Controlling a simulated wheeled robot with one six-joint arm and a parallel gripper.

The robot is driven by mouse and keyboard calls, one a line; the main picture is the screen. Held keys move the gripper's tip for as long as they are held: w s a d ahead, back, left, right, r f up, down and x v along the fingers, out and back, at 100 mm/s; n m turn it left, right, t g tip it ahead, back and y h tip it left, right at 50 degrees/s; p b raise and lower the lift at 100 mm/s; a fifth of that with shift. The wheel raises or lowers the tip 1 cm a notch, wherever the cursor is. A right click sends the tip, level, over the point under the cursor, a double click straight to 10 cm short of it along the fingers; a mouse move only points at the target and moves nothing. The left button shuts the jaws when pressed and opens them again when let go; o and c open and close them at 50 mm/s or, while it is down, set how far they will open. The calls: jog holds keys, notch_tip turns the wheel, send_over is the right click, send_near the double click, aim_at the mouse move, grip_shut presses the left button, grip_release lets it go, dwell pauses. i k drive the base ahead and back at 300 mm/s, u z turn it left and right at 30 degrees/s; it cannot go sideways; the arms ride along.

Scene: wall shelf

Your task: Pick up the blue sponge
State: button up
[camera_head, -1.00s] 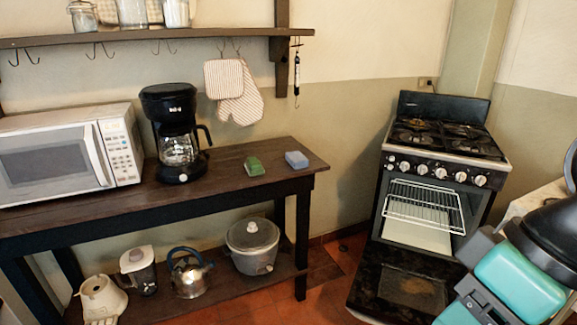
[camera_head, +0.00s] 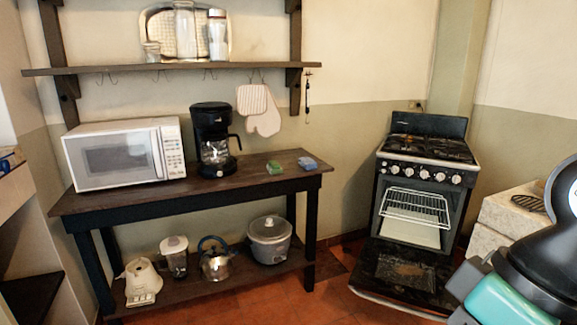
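The blue sponge (camera_head: 308,163) lies on the right end of the dark wooden table (camera_head: 240,180), near its right edge. A green sponge (camera_head: 274,167) lies just to its left, a small gap apart. Part of my arm, teal and black, shows at the lower right, well away from the table. My gripper is not in the picture, so its state is hidden.
A black coffee maker (camera_head: 212,140) and a white microwave (camera_head: 125,152) stand left of the sponges. A shelf (camera_head: 180,68) with hooks hangs above. The stove (camera_head: 424,165) at the right has its oven door (camera_head: 402,282) open downward. Red floor shows between table and stove.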

aim_at(308, 163)
jog(key=u, duration=0.8)
jog(key=i, duration=1.2)
jog(key=u, duration=0.7)
jog(key=i, duration=1.35)
jog(key=z, duration=0.85)
jog(key=i, duration=0.8)
jog(key=z, duration=1.15)
jog(key=i, duration=0.45)
jog(key=z, duration=0.45)
